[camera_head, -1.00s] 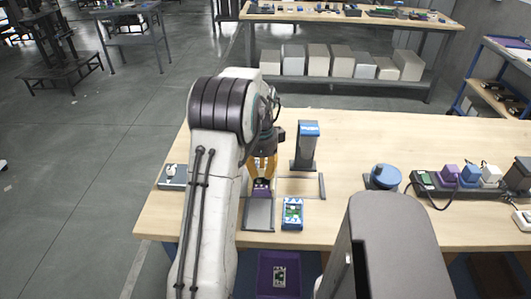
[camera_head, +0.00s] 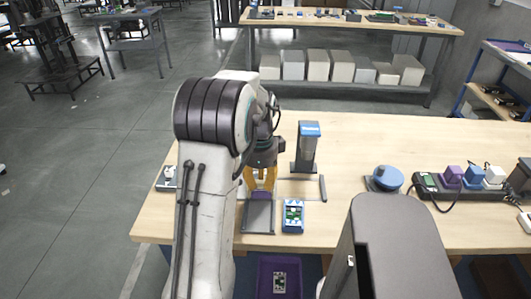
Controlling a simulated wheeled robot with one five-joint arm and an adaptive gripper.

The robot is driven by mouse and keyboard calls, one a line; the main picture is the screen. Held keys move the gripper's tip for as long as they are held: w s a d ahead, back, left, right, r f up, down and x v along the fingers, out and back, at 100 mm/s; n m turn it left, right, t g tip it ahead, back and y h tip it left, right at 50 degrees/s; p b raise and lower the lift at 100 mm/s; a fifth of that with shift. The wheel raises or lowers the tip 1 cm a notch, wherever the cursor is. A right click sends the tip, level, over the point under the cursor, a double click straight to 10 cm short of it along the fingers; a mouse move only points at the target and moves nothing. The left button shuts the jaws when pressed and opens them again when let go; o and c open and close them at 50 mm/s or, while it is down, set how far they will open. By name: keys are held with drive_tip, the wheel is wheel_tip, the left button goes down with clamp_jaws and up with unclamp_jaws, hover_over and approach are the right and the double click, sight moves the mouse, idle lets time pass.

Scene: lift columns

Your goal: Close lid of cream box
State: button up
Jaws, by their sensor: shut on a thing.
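My gripper (camera_head: 262,181) points down over the near left part of the wooden bench, beside my arm. Its orange fingers are shut on a small purple thing (camera_head: 261,196) at the far end of a flat grey plate (camera_head: 258,217). My arm and fingers hide part of this thing. I see no cream box with a lid at the gripper. Several closed-looking pale boxes (camera_head: 317,67) stand on the lower shelf of the back table, far from the gripper; I cannot make out lids on them.
A blue handheld meter (camera_head: 292,216) lies right of the plate. A dark post with a blue top (camera_head: 307,148) stands behind it. A blue round device (camera_head: 386,177) and a power strip (camera_head: 455,187) are farther right. A purple tray (camera_head: 279,275) is below the bench's front edge. The bench's far middle is clear.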

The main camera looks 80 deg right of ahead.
drive_tip(key=shift+a+f, duration=0.1)
drive_tip(key=shift+a, duration=0.05)
idle(0.5)
drive_tip(key=o, duration=0.8)
drive_tip(key=shift+r, duration=0.25)
drive_tip(key=shift+r+p, duration=2.5)
drive_tip(key=shift+r, duration=0.35)
